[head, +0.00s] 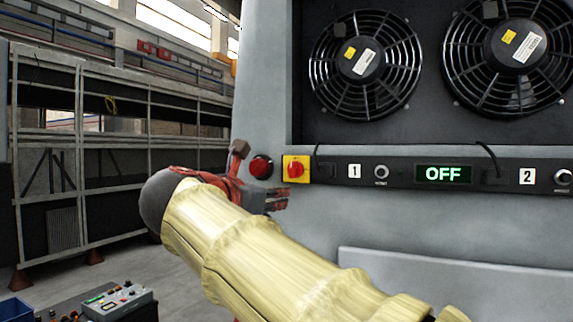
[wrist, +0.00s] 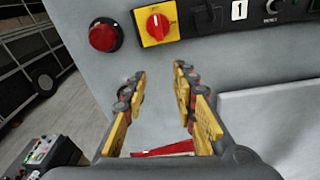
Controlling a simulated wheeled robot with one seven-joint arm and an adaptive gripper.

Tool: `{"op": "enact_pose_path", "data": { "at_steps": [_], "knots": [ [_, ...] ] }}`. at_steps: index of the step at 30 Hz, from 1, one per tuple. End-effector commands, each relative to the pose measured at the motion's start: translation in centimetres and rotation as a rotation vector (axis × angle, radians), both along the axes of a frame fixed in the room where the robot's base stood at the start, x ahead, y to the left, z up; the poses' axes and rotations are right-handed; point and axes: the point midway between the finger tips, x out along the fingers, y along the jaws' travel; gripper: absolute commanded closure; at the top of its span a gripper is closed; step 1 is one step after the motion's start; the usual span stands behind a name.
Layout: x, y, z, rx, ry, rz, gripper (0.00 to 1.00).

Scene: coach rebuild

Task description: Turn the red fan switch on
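The red fan switch (head: 295,169) is a red rotary knob on a yellow square plate, at the left end of the dark control strip. In the wrist view the switch (wrist: 158,25) is at the top, with a white mark on its knob. My gripper (wrist: 160,72) is open and empty, its two fingers apart below the switch and not touching it. In the head view my gripper (head: 284,199) is partly hidden behind my padded arm. The green display (head: 443,174) reads OFF.
A round red lamp or button (head: 261,167) sits just left of the switch, close to my gripper. Two fans (head: 366,62) are above the strip. A pale ledge (head: 420,275) juts out below right. A control box (head: 118,301) stands at lower left.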

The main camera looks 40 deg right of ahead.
Motion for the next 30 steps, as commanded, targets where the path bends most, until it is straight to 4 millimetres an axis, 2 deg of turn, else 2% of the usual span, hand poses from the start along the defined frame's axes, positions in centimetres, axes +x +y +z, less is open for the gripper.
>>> {"op": "enact_pose_path", "data": {
  "at_steps": [1, 3, 6, 11, 21, 30],
  "knots": [
    [0.3, -0.2, 2.7, -0.056, 0.032, -0.011, 0.72],
    [0.4, -0.4, 4.8, -0.118, 0.07, -0.025, 0.72],
    [0.5, -0.7, 6.2, -0.164, 0.099, -0.039, 0.72],
    [1.0, -2.1, 6.3, -0.174, 0.107, -0.043, 0.72],
    [2.8, -6.6, 6.3, -0.171, 0.107, -0.041, 0.72],
    [3.3, -7.8, 6.2, -0.171, 0.104, -0.039, 0.72]
  ]
}}
